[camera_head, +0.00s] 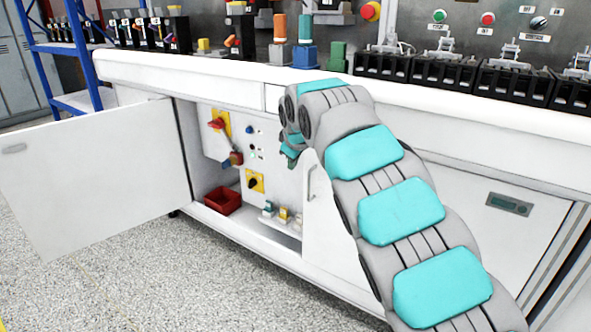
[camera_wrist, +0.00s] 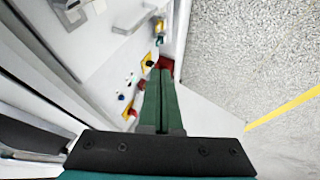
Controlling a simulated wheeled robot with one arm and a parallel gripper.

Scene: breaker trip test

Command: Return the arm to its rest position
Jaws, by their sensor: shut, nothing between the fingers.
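My arm, grey with turquoise pads, reaches from the lower right of the head view up to the bench front. It bends down at the bench edge. My gripper (camera_head: 290,155) hangs in front of the open cabinet, mostly hidden behind the arm's end link. In the wrist view its two green fingers (camera_wrist: 160,78) lie together, with nothing between them. The panel (camera_head: 258,150) inside the cabinet carries a red-handled switch on a yellow plate (camera_head: 219,125) and a black rotary switch on another yellow plate (camera_head: 255,182). I cannot tell how far the fingers are from the panel.
The left cabinet door (camera_head: 95,175) stands wide open. A white door (camera_head: 325,210) with a handle is beside my gripper. A red bin (camera_head: 222,200) sits on the cabinet floor. The bench top (camera_head: 200,72) above holds electrical devices. Speckled floor (camera_head: 150,285) in front is clear.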

